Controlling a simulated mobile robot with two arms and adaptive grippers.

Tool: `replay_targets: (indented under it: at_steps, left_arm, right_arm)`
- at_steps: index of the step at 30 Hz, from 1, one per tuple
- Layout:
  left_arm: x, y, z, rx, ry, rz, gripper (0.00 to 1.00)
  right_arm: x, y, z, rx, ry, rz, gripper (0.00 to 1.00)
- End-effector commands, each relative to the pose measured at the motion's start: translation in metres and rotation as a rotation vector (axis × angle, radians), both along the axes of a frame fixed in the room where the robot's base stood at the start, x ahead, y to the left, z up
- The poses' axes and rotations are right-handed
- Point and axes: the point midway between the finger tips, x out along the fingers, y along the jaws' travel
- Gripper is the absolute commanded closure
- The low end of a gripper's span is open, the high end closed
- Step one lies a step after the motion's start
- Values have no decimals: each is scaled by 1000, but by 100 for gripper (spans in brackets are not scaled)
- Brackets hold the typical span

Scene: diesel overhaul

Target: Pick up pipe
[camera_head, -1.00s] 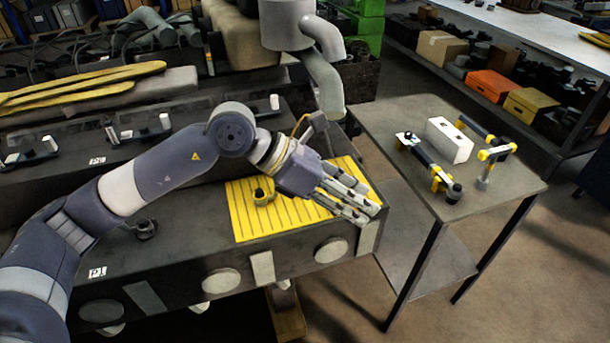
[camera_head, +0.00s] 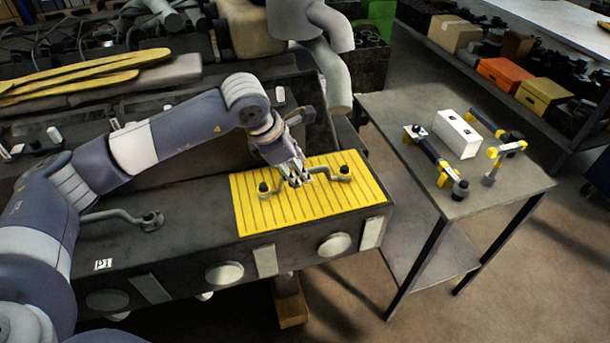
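A grey bent pipe (camera_head: 326,172) with dark round end fittings lies on a yellow slatted mat (camera_head: 262,219) on top of the dark engine block. My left gripper (camera_head: 298,183) points down over the middle of this pipe. Its fingers are at the pipe and hide part of it. I cannot tell whether they are closed on it. The pipe appears to rest on the mat. Another similar pipe (camera_head: 118,214) lies on the block to the left, partly behind my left arm. My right gripper is not in view.
A grey side table (camera_head: 395,117) at right holds a white box (camera_head: 457,133) and yellow-and-black tools (camera_head: 433,155). A large grey curved duct (camera_head: 335,75) stands behind the mat. Yellow strips (camera_head: 80,71) lie at back left. Floor is clear at lower right.

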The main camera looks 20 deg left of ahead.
Motion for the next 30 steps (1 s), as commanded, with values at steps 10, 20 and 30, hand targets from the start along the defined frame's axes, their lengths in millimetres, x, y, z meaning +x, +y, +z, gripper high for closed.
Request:
replay_targets:
  at_steps: [10,20,30]
  left_arm:
    - [21,-11,-33,0,2,-1,62]
    - [21,-11,-35,0,1,0,82]
    - [22,-11,-33,-2,-2,0,100]
  right_arm:
    - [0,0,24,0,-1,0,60]
    - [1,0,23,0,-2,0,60]
    - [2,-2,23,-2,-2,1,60]
